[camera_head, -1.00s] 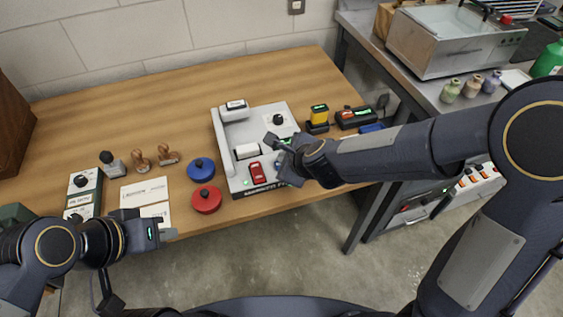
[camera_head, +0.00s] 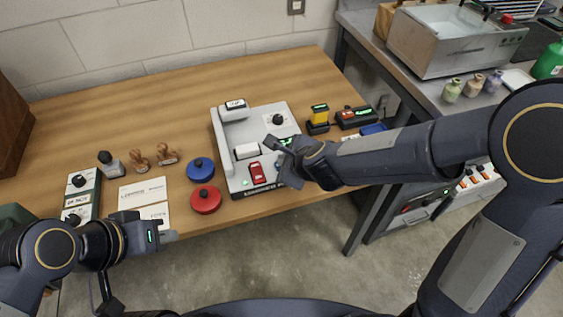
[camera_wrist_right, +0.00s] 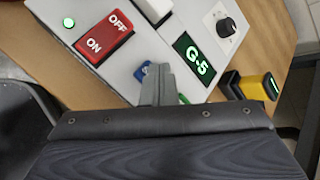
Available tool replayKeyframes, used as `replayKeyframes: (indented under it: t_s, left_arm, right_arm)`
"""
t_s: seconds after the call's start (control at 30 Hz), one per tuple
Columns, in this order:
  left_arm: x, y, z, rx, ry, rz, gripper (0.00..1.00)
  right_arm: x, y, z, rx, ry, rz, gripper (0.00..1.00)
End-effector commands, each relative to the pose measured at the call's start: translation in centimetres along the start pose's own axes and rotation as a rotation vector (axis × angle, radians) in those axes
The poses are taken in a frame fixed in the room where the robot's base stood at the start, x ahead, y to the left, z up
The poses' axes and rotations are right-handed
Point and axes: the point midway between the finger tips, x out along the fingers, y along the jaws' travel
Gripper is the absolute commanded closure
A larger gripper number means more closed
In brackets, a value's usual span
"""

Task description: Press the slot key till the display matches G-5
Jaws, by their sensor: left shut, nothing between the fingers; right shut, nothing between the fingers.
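The light grey machine (camera_head: 228,150) stands on the wooden table. Its green-lit display (camera_wrist_right: 194,54) reads G-5 in the right wrist view. A blue key (camera_wrist_right: 143,71) shows just left of my right fingertips, and a bit of a green key (camera_wrist_right: 184,99) shows to their right. My right gripper (camera_head: 272,143) is shut and empty over the machine's front right part; its tips also show in the wrist view (camera_wrist_right: 157,70). Whether they touch a key cannot be told. My left gripper (camera_head: 172,235) is shut and empty at the table's front edge.
The machine also has a red ON/OFF switch (camera_wrist_right: 106,36), a green lamp (camera_wrist_right: 69,22) and a black knob (camera_wrist_right: 227,27). Blue (camera_head: 201,170) and red (camera_head: 206,199) round pots, stamps (camera_head: 140,160) and cards (camera_head: 143,190) lie left. A yellow-black device (camera_head: 319,115) stands right.

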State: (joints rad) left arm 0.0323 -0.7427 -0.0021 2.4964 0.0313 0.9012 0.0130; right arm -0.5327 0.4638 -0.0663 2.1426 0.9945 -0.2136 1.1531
Motion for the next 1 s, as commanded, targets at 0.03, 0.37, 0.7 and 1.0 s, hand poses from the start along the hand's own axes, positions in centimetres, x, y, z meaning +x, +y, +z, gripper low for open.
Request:
replayKeyframes:
  t_s: [0.03,0.37,0.7,1.0]
  left_arm:
    - [0.0,0.0,0.0,0.000,0.000,0.000,1.00]
    - [-1.1,0.5,-0.6,0.000,0.000,0.000,1.00]
    - [-1.4,0.7,-0.7,0.000,0.000,0.000,1.00]
    - [-2.5,1.1,-1.2,0.000,0.000,0.000,1.00]
  right_arm:
    - [0.0,0.0,-0.1,0.000,0.001,0.001,1.00]
    - [-0.9,-0.6,0.6,0.000,0.001,0.001,1.00]
    - [-1.2,-0.9,0.8,0.000,0.001,0.000,1.00]
    - [-2.1,-1.5,1.5,0.000,0.000,0.000,1.00]
